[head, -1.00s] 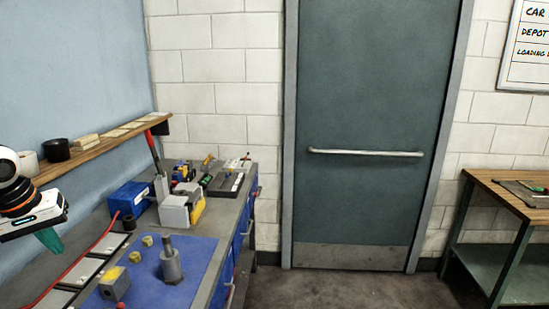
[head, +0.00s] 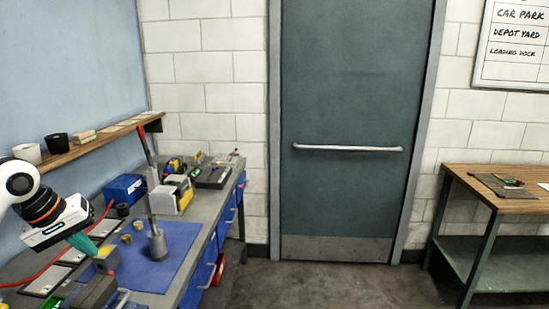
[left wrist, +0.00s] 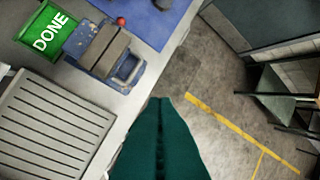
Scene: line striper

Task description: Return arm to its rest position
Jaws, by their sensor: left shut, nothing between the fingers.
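My left arm comes in from the left in the head view, over the workbench. Its teal left gripper (head: 82,244) is shut and empty, pointing down and to the right above the bench. In the left wrist view the teal fingers (left wrist: 160,145) are pressed together with nothing between them, over the bench's front edge and the floor. My right gripper is in neither view.
A blue mat (head: 180,250) on the bench holds a metal cylinder with an upright rod (head: 157,240). A wooden-topped table (head: 470,180) stands right. The floor between is clear.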

